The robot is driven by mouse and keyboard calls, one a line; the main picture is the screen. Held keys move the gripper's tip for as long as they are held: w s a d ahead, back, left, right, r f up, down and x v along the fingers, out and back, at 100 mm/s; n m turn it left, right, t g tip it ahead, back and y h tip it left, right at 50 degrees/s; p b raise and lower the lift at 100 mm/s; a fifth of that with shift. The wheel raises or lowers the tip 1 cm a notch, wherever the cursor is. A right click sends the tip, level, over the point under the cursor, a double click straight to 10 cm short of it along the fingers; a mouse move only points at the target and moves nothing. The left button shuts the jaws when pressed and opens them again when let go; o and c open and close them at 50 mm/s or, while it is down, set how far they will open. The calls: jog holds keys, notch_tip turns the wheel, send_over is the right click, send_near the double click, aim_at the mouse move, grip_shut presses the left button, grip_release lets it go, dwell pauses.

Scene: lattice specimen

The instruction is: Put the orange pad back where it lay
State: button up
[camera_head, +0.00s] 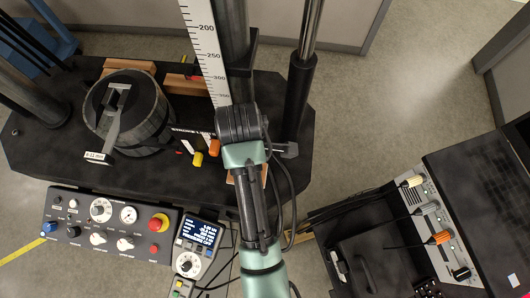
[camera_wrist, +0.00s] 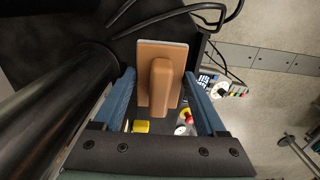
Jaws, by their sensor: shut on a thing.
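The orange pad (camera_wrist: 144,54) is a flat tan-orange plate with a raised rounded grip block, seen in the wrist view. My gripper (camera_wrist: 160,76) is shut on the pad, with one blue finger at each side of it. In the head view my arm comes up from the bottom centre and covers the gripper. A small tan-orange edge (camera_head: 231,178) shows beside my arm there; I cannot tell whether it is the pad. The place where the pad lay cannot be made out.
A black machine table (camera_head: 60,160) carries a grey drum (camera_head: 155,128), dark columns (camera_head: 299,105) and a white scale (camera_head: 206,50). A control panel (camera_head: 82,225) and handheld unit (camera_head: 196,246) stand in front. A cabled instrument (camera_head: 437,226) is at right.

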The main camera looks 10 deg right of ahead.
jog(key=f, duration=0.2)
jog(key=f+p, duration=0.1)
jog(key=f, duration=0.2)
jog(key=shift+s+a, duration=0.2)
jog(key=shift+f, duration=2.3)
jog(key=shift+f, duration=0.1)
jog(key=o, duration=1.2)
jog(key=shift+o, duration=0.2)
notch_tip(320, 180, up, 12)
jog(key=shift+r+b, duration=0.15)
jog(key=shift+b, duration=0.2)
